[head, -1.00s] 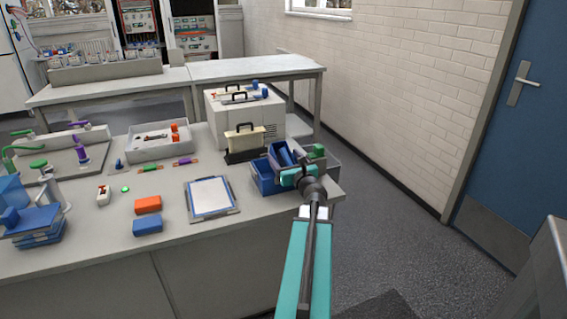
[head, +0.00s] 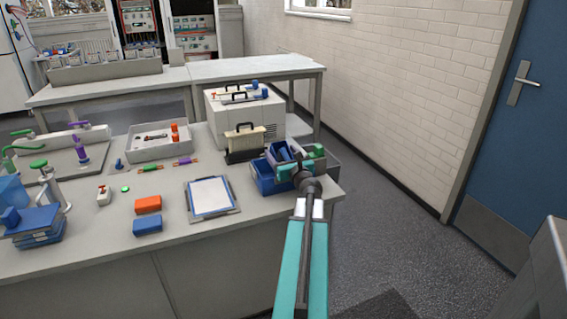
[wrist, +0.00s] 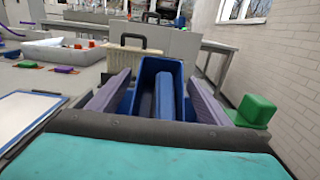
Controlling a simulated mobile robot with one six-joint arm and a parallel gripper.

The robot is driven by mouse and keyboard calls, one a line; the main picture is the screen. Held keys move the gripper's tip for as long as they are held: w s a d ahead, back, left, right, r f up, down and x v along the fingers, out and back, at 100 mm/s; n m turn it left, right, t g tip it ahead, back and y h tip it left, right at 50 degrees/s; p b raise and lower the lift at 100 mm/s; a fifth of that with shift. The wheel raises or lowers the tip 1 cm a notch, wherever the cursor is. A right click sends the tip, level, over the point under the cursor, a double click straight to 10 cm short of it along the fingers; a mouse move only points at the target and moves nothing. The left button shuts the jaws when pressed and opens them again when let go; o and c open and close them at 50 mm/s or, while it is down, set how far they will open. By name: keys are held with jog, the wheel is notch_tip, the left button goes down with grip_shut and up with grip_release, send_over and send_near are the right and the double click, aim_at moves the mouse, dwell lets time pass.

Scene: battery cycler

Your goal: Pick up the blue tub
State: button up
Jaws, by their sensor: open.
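A blue tub (head: 268,182) sits at the right end of the bench; its open top also shows in the wrist view (wrist: 147,68). A lighter blue bar-shaped part (wrist: 167,97) shows at the tub, and I cannot tell whether it is loose or part of it. My gripper (head: 288,166) is over the tub's right side in the head view. In the wrist view its two grey-purple fingers (wrist: 158,88) are spread apart, one on each side of the blue shapes. Contact is not clear. The gripper hides the tub's near side.
A green block (wrist: 257,110) is right of the gripper, by a grey bin (head: 328,168). A handled cream case (head: 245,142) stands just behind the tub, with a white box-shaped unit (head: 262,117) beyond. A clipboard (head: 211,196) lies to the left. The bench's right edge is close.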

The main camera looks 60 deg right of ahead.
jog(key=c, duration=1.5)
jog(key=shift+r, duration=0.15)
jog(key=shift+r+p, duration=1.1)
jog(key=shift+r, duration=3.8)
